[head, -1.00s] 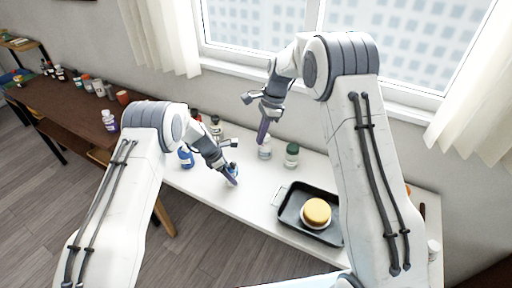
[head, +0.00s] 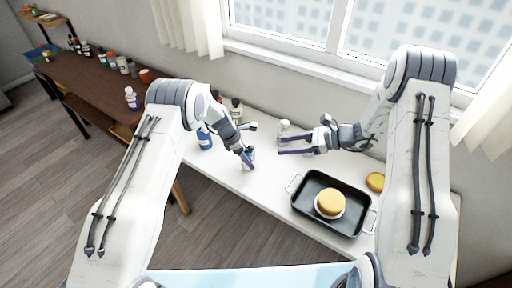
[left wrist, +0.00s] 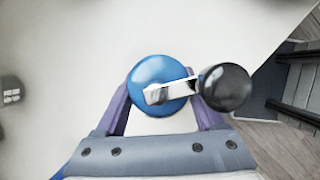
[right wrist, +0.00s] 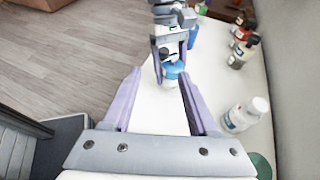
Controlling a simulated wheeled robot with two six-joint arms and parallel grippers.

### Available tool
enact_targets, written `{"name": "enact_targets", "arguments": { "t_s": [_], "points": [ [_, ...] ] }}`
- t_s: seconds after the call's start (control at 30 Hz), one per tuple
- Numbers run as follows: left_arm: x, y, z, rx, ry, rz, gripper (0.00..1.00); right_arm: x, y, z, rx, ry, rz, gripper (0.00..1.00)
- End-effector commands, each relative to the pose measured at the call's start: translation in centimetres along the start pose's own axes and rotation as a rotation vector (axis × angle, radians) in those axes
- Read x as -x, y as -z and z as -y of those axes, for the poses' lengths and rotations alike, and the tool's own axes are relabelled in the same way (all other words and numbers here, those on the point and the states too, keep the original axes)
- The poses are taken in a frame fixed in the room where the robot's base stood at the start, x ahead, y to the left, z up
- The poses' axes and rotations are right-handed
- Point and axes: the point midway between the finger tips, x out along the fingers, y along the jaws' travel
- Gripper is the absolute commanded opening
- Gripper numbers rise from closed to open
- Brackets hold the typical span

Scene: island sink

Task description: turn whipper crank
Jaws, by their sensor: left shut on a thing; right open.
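The whipper (head: 248,157) stands on the white counter, small in the head view. In the left wrist view its round blue top (left wrist: 152,72) carries a silver crank arm (left wrist: 176,90) ending in a black knob (left wrist: 226,87), which points right. My left gripper (head: 246,163) is shut on the whipper's body below the top, with one finger on each side. My right gripper (head: 279,145) is open and empty, pointing left toward the whipper across a gap. In the right wrist view the whipper's blue top (right wrist: 173,70) lies ahead between the fingers; my left gripper partly hides it.
A white bottle (right wrist: 243,115) stands close beside my right gripper. A black tray (head: 304,206) holding a yellow round item (head: 330,202) lies at front right. A blue bottle (head: 205,138) and other bottles stand behind my left gripper. The counter between the grippers is clear.

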Motion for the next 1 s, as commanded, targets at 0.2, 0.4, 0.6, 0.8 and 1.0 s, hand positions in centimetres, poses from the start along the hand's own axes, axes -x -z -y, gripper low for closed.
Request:
{"name": "enact_targets", "arguments": {
  "t_s": [0.2, 0.4, 0.6, 0.8, 1.0],
  "points": [
    [0.0, 0.0, 0.0, 0.0, 0.0, 0.0, 0.09, -1.1, 0.3, 0.3, -0.008, 0.035, 0.021, 0.59],
    [0.0, 0.0, 0.0, 0.0, -0.001, 0.0, 0.09, -5.0, 0.2, 0.3, -0.006, 0.03, 0.019, 0.59],
    [0.0, 0.0, 0.0, 0.0, -0.001, 0.0, 0.09, -8.8, 0.1, 0.5, -0.007, 0.032, 0.019, 0.59],
    [0.1, 0.0, 0.0, 0.0, -0.001, 0.0, 0.09, -11.2, 0.1, 0.6, -0.007, 0.033, 0.018, 0.59],
    [0.1, 0.0, 0.0, 0.0, -0.001, 0.0, 0.09, -11.8, 0.0, 0.7, -0.007, 0.035, 0.018, 0.59]
  ]
}}
